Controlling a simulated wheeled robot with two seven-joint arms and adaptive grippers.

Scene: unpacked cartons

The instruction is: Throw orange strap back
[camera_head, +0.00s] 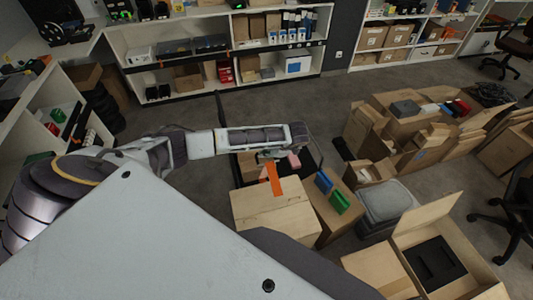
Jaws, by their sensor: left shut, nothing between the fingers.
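An orange strap (274,178) lies over the far edge of a closed cardboard box (272,208) in the middle of the camera_head view. My left arm comes in from the left and reaches out above the far side of this box. My left gripper (268,156) is at the far end of the strap, close above it. It is shut, with nothing between its fingers. The arm partly hides the gripper and the strap's far end. My right gripper is not in view.
Beside the box, another carton (332,216) bears a blue box (323,182) and a green box (339,202). A grey bin (388,203) and an open carton (437,247) stand to the right. Shelves (225,50) line the back.

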